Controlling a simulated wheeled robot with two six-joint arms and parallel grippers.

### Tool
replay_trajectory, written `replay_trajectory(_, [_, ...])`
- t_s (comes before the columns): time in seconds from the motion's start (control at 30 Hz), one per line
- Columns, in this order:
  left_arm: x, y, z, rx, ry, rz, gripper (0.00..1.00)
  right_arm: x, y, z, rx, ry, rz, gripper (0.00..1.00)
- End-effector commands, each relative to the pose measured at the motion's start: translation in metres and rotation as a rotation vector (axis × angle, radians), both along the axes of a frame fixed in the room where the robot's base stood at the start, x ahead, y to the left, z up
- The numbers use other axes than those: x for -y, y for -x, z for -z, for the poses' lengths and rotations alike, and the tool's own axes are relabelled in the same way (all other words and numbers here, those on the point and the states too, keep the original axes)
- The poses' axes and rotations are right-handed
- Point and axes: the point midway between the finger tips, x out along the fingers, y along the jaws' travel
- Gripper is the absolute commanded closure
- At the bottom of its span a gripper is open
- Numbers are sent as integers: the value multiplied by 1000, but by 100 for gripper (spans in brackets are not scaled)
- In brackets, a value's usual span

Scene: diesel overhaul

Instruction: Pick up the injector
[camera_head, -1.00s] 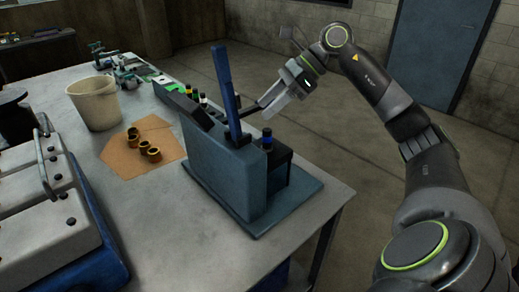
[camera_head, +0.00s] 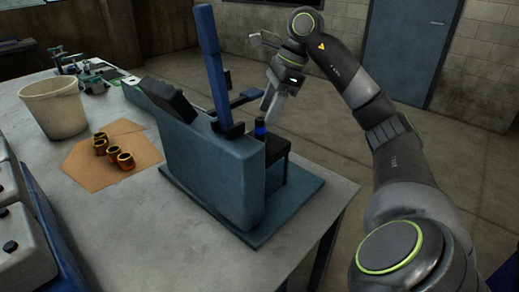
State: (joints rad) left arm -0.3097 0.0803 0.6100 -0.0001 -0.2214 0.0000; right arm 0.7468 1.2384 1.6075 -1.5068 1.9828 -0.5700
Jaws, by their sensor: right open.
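The injector (camera_head: 260,128), with a dark top and a blue band, stands upright at the right side of the blue-grey test stand (camera_head: 213,168). Its lower part is hidden in the stand's black holder (camera_head: 277,150). My right gripper (camera_head: 265,108) is open, just above and beside the injector's top, with a light finger pointing down. I cannot tell whether it touches the injector. My left gripper is not in view.
A tall blue lever (camera_head: 212,65) rises from the stand close to my right gripper. A beige bucket (camera_head: 54,107) and several brass rings (camera_head: 125,160) on brown paper are to the left. The table's front is clear.

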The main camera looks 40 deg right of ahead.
Motion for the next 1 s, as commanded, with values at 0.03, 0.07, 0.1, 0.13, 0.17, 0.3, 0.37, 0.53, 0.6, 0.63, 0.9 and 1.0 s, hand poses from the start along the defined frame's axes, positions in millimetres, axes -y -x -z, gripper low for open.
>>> replay_trajectory(0.03, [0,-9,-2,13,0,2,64,-3,-1,8,-2,0,-1,49])
replay_trajectory(0.07, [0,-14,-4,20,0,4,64,-4,-2,10,-2,0,-1,49])
replay_trajectory(0.1, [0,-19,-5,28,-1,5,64,-6,-3,15,-2,0,-1,49])
replay_trajectory(0.13, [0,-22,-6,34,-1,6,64,-7,-4,18,-2,0,-1,49])
replay_trajectory(0.17, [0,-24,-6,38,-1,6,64,-8,-5,20,-1,-1,0,49])
replay_trajectory(0.3, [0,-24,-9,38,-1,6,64,-10,-7,27,0,-1,0,49])
replay_trajectory(0.37, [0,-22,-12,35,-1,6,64,-11,-10,32,-3,-2,0,49])
replay_trajectory(0.53, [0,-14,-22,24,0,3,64,-17,-20,56,-3,-3,-2,49])
replay_trajectory(0.6, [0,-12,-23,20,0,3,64,-20,-21,64,-1,-2,-1,49])
replay_trajectory(0.63, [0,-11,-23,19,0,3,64,-21,-22,67,0,-1,0,49])
replay_trajectory(0.9, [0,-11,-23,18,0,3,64,-22,-23,73,1,0,0,49])
replay_trajectory(1.0, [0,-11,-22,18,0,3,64,-22,-23,72,1,0,0,58])
